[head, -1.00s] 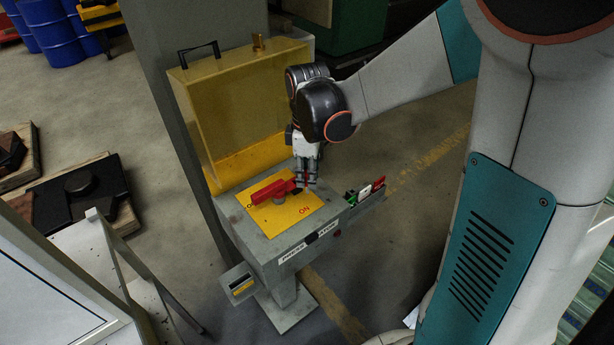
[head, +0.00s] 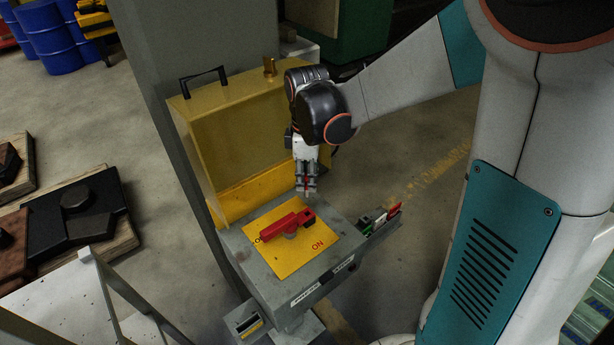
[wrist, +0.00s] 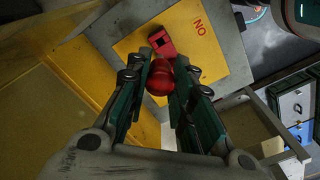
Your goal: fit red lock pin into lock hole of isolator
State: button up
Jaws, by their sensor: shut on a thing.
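My gripper (head: 307,190) is shut on the red lock pin (wrist: 159,78), whose rounded red body shows between the fingers in the wrist view. The pin is only a small red spot in the head view (head: 307,183). The isolator (head: 272,293) is a grey box with a yellow plate (head: 290,263) on top. Its red handle (head: 284,228) lies across the plate, and its end block with a dark square opening, apparently the lock hole, shows in the wrist view (wrist: 163,42). The pin appears apart from the handle, above its end. The pin's tip is hidden.
The isolator's yellow cover (head: 235,140) stands open behind the plate, close to my gripper. A side rack (head: 380,222) holds red, white and green items at the right. A grey column (head: 180,60) stands behind left.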

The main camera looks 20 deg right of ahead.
aim_at(307, 193)
jog(key=shift+f+b, duration=2.2)
jog(key=shift+f, duration=0.65)
jog(key=shift+f+b, duration=2.4)
jog(key=shift+f, duration=0.25)
jog(key=o, duration=1.1)
jog(key=shift+c, duration=0.2)
notch_tip(307, 193, up, 12)
jog(key=shift+s+r, duration=0.1)
jog(key=shift+s, duration=0.1)
